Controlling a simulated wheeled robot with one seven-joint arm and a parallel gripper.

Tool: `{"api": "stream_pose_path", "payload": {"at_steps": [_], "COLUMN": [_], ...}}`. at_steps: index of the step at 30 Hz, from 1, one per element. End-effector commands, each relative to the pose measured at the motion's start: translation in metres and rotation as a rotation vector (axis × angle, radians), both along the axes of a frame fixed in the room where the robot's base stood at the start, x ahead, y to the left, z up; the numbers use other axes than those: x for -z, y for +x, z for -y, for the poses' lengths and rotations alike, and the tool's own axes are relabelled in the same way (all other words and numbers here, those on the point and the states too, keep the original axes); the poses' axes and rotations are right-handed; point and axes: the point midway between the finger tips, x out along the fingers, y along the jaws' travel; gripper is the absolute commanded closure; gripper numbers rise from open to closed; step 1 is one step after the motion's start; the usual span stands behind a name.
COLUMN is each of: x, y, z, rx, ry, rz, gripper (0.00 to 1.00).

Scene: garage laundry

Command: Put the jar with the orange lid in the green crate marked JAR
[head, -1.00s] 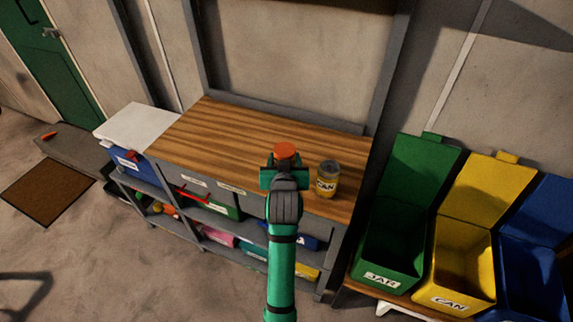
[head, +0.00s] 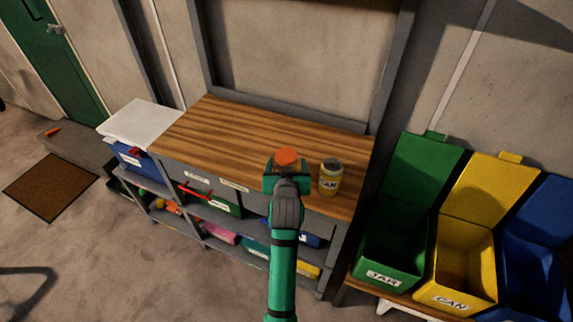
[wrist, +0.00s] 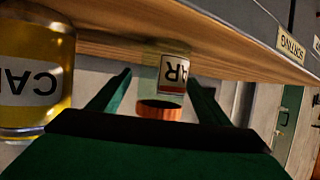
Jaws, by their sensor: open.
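The jar's orange lid (head: 286,155) shows just above my gripper (head: 286,180) in the head view; the arm hides its body. In the wrist view the jar (wrist: 166,78) appears upside down, with clear sides, a label ending in "AR" and its orange lid. It stands between my two open fingers (wrist: 165,95), with a gap on each side. The green crate (head: 385,275) marked JAR stands open at the right, below the bench top, with its lid raised.
A yellow can (head: 330,180) stands on the wooden bench (head: 240,135), close to the right of my gripper. Yellow (head: 455,295) and blue (head: 530,285) crates stand right of the green one. The bench's left part is clear.

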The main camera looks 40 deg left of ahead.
Motion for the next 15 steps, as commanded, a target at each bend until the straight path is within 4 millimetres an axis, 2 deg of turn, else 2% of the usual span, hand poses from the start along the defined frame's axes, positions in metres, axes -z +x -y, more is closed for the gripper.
{"api": "stream_pose_path", "payload": {"at_steps": [5,15], "x": [-0.006,-0.029], "y": [-0.005,-0.053], "z": [0.003,0.037], "rx": [0.0,-0.001], "ry": [0.001,0.0], "rz": [0.001,0.001], "gripper": [0.29,0.29]}}
